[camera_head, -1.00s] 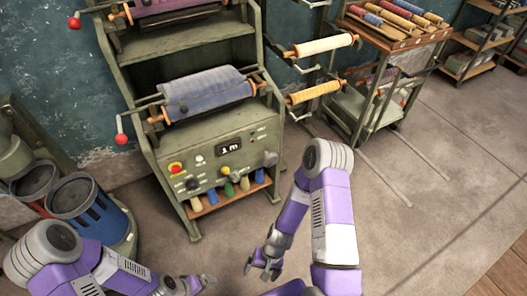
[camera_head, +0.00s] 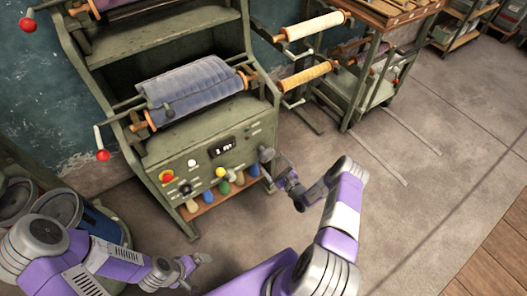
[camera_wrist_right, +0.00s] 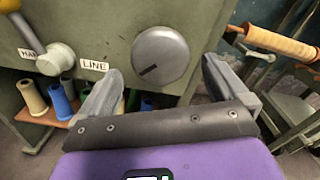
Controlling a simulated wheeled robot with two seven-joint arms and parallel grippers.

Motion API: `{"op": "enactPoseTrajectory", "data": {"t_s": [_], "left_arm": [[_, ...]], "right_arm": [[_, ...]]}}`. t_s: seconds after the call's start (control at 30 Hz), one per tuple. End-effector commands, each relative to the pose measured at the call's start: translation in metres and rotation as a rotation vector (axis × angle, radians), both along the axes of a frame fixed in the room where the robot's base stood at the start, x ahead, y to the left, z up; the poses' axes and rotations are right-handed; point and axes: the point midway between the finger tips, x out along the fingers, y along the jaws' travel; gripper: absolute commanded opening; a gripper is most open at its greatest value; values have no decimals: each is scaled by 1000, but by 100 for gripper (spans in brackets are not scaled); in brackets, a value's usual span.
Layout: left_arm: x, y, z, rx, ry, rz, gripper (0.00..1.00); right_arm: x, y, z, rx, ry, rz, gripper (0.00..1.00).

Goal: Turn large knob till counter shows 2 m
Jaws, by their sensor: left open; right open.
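The large round grey knob (camera_head: 266,154) is at the right end of the green machine's front panel. In the right wrist view the knob (camera_wrist_right: 160,54) has a dark slot mark at its lower left and labels LINE and HAND to its left. My right gripper (camera_head: 278,172) is open just in front of the knob; in the right wrist view its fingers (camera_wrist_right: 162,72) are spread either side of it, and I cannot tell whether they touch it. The counter (camera_head: 222,147) appears to read 1 m. My left gripper (camera_head: 203,258) is open and empty, low in front of the machine.
The panel also has a red button on yellow (camera_head: 167,176), a yellow-tipped lever (camera_head: 220,173) and small knobs. Coloured bobbins stand on a shelf (camera_head: 200,207) below. A blue fabric roll (camera_head: 195,88) lies above. Bins stand at left; the floor at right is clear.

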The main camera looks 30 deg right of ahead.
Motion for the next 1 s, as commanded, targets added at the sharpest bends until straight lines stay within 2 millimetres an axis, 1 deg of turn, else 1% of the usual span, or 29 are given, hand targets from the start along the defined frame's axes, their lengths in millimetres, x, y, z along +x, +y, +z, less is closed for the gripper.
{"op": "enactPoseTrajectory", "data": {"t_s": [0.3,0.4,0.57,0.8,0.83,1.0], "left_arm": [[0,0,-15,0,0,0,100],[0,0,-19,0,0,0,100],[0,0,-21,0,0,0,100],[0,0,-21,0,0,0,100],[0,0,-21,0,0,0,100],[0,0,-21,0,0,0,100]], "right_arm": [[48,4,-1,-1,-4,-1,100],[61,5,-1,0,-2,0,100],[70,6,0,2,-1,0,100],[71,6,1,2,0,0,100],[71,6,1,2,0,0,98],[71,6,0,2,0,0,72]]}}
